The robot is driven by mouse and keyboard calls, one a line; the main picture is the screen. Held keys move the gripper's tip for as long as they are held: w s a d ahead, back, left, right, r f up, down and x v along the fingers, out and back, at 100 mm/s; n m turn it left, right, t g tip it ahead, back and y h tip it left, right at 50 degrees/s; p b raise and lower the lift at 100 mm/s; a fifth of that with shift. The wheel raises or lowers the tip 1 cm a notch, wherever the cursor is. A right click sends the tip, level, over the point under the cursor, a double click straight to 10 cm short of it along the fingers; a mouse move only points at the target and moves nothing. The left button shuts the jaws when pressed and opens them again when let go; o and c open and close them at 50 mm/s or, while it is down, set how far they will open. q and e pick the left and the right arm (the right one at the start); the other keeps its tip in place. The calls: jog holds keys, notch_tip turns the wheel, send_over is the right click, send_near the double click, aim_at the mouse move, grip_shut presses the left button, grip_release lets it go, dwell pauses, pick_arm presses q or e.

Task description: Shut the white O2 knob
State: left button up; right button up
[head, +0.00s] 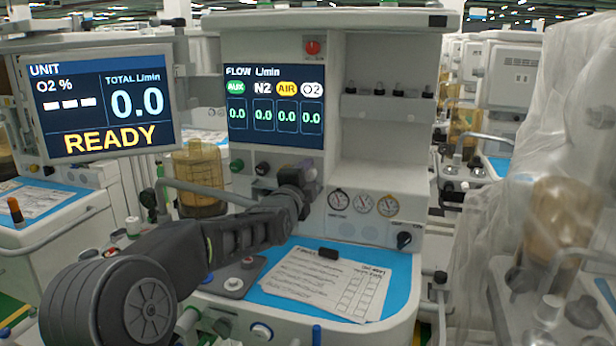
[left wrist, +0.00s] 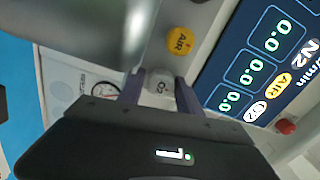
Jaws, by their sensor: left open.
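The white O2 knob (left wrist: 160,84) shows in the left wrist view, its round face lettered O2. It sits between the two fingers of my left gripper (left wrist: 160,92), which is open around it. I cannot tell whether the fingers touch it. In the head view my left gripper (head: 308,178) is at the panel below the flow screen (head: 275,105) and hides the knob. The flow screen reads 0.0 under AUX, N2, AIR and O2. My right gripper is not in view.
The yellow AIR knob (left wrist: 180,41) is close beside the fingers. A green knob (head: 237,165) and a black knob (head: 262,168) are further left on the panel. The unit screen (head: 98,105) reads READY and 0.0. Papers (head: 325,284) lie on the blue worktop (head: 398,268).

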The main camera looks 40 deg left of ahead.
pick_arm(q)
jog(key=v, duration=0.7)
jog(key=shift+s+d, duration=0.15)
jog(key=shift+s, duration=0.15)
